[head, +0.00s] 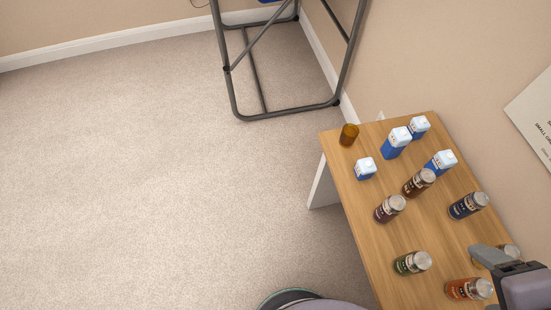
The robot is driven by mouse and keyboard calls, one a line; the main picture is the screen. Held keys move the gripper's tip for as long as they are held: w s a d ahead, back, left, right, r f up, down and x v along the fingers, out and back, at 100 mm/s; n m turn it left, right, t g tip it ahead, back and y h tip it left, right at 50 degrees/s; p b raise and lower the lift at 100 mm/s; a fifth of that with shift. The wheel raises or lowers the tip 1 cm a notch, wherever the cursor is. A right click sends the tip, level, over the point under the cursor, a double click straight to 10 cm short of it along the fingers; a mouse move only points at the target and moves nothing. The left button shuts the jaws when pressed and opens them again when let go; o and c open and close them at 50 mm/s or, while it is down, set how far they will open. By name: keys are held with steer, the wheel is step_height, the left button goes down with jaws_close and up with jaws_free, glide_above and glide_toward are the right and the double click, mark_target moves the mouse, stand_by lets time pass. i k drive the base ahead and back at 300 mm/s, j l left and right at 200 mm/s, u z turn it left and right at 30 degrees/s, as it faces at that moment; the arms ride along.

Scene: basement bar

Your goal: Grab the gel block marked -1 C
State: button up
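Several blue blocks with white tops stand on the far half of a wooden table. A small one (365,169) is at the left, a taller one (396,142) is in the middle, one (419,127) is at the back, and one (440,163) is at the right. Their markings are too small to read, so I cannot tell which is marked -1 C. My gripper (488,256) is at the lower right over the near part of the table, apart from the blocks. It is partly cut off, and its finger gap does not show.
The wooden table (368,206) stands against the wall. Several capped jars, including a dark red one (389,208) and a brown one (418,183), stand nearer than the blocks. An amber cup (348,135) is at the far left corner. Carpet to the left is clear; a metal frame (240,110) stands behind.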

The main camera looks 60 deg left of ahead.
mark_target(365, 168)
steer(key=u, duration=1.25)
steer(key=i+j+z, duration=0.2)
steer(key=j+z, duration=0.15)
steer(key=i+j+z, duration=0.3)
steer(key=j+z, duration=0.7)
steer(key=j, duration=0.2)
